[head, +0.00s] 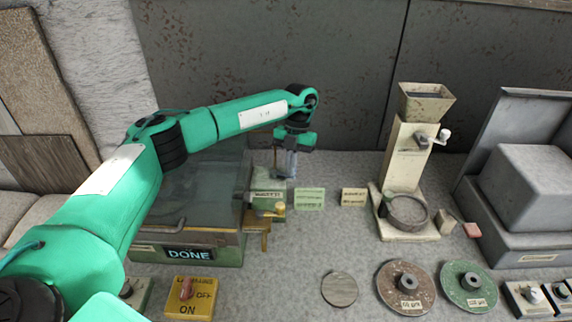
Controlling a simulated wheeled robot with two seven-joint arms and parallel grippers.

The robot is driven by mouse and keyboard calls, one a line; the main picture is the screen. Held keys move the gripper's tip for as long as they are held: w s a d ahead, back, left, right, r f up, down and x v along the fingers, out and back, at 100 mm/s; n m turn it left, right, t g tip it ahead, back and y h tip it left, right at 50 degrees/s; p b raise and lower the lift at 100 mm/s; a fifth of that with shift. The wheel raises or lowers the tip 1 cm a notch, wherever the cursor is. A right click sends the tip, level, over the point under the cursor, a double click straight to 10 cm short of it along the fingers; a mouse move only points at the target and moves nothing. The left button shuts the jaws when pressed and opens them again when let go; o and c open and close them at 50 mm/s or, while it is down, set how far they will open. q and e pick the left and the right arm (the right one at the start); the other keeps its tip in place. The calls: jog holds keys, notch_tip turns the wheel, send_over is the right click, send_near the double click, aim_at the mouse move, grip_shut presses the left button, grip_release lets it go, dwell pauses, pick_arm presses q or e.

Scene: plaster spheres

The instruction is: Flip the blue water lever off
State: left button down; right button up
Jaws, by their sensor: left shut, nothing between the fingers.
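My left arm reaches in from the left across the picture, and its gripper (287,170) points down, shut and empty. The gripper is just above and behind a small pale green block with a dark-lettered label (268,194), at the right side of the machine. I cannot clearly make out a blue lever; the gripper and fingers cover the area around the block's top. Whether the fingers touch anything there cannot be told. My right gripper is not in view.
The machine has a clear lid and a DONE display (188,254), with brass fittings (262,232) on its right. A yellow mains switch box (189,296) stands in front. Two small label plates (310,198) lie right of the gripper. A hopper stand (402,160) and discs (406,287) are further right.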

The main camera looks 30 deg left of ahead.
pick_arm(q)
jog(key=shift+w+n+h, duration=0.4)
jog(key=shift+n, duration=0.6)
jog(key=shift+w+n, duration=0.15)
jog(key=shift+n, duration=0.15)
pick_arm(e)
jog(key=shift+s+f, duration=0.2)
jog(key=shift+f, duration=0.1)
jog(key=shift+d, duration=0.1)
pick_arm(q)
jog(key=shift+w+r, duration=0.1)
jog(key=shift+r, duration=0.1)
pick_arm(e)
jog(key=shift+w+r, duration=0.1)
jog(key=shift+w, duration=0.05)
